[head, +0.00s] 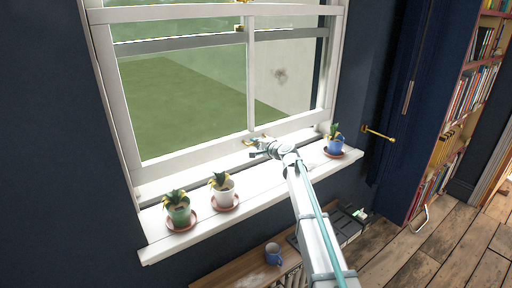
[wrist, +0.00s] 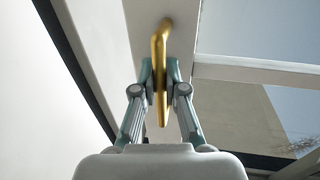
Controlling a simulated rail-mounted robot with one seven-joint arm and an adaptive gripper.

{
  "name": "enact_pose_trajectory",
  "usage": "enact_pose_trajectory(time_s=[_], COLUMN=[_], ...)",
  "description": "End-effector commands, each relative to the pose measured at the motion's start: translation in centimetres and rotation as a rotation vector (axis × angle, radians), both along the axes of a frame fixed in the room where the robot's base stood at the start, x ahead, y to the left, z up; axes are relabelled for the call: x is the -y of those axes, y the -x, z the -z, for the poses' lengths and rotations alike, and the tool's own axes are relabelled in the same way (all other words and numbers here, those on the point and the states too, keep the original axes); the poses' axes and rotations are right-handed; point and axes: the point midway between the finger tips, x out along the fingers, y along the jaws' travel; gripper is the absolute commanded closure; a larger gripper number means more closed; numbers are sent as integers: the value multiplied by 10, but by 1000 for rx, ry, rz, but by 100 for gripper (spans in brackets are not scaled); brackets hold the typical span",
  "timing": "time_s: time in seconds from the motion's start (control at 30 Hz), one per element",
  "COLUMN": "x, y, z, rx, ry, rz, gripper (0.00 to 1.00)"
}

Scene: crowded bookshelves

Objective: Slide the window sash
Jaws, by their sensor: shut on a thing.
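The white window sash (head: 200,160) has a bottom rail just above the sill, with a narrow dark band below it. A brass handle (wrist: 160,40) is fixed on the white rail of the sash in the wrist view. My gripper (wrist: 160,88) is shut on this handle, with one finger on each side of it. In the head view my gripper (head: 258,147) is at the middle of the sash's bottom rail, and my arm hides part of the sill. Another brass fitting (head: 241,28) shows on the sash's upper rail.
Several potted plants stand on the white sill (head: 160,245): a green pot (head: 180,215) and a white pot (head: 223,190) to the left of my gripper, a blue pot (head: 335,144) to the right. A bench below holds a mug (head: 273,254). Bookshelves (head: 465,100) stand at right.

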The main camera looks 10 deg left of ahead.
Motion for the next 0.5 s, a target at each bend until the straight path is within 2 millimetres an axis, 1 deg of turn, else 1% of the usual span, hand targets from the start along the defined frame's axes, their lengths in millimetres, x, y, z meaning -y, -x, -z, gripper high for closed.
enact_pose_trajectory(time_s=[0.1, 0.13, 0.27, 0.5], x=[0, 0, 0, 0], y=[-1, -1, -1, 0], z=[-1, -1, 0, 1], rx=[2, 2, 1, 1], ry=[-1, -1, 0, 1], rz=[3, 4, 3, 2], gripper=[100, 84, 63, 63])
